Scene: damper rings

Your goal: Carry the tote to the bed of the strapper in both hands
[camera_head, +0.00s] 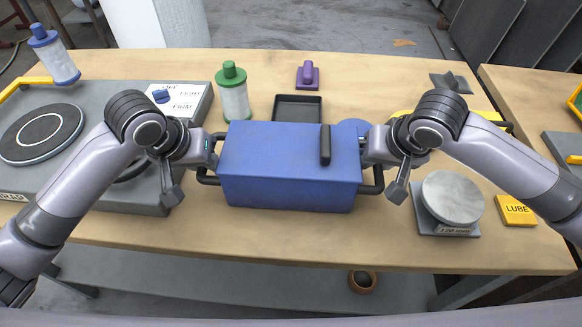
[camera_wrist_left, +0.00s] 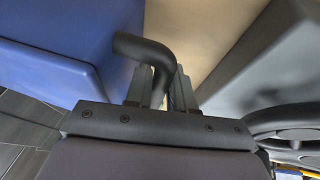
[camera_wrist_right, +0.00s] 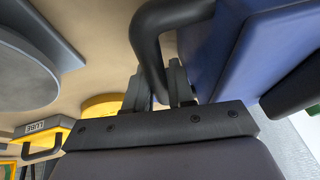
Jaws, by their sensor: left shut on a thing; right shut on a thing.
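The blue tote (camera_head: 285,180) is at the middle of the head view, a lidded box with a black bar on top and black side handles. It appears over the front of the table; whether it touches the tabletop I cannot tell. My left gripper (camera_head: 212,152) is shut on its left handle, which shows between the fingers in the left wrist view (camera_wrist_left: 148,55). My right gripper (camera_head: 368,155) is shut on the right handle, seen in the right wrist view (camera_wrist_right: 150,45). The strapper (camera_head: 95,180) is the grey machine at the left, with a round dark disc; my left arm hides part of it.
A green-capped bottle (camera_head: 234,95), a dark tray (camera_head: 298,108) and a purple block (camera_head: 307,76) stand behind the tote. A brown ring (camera_head: 362,282) lies below the table.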

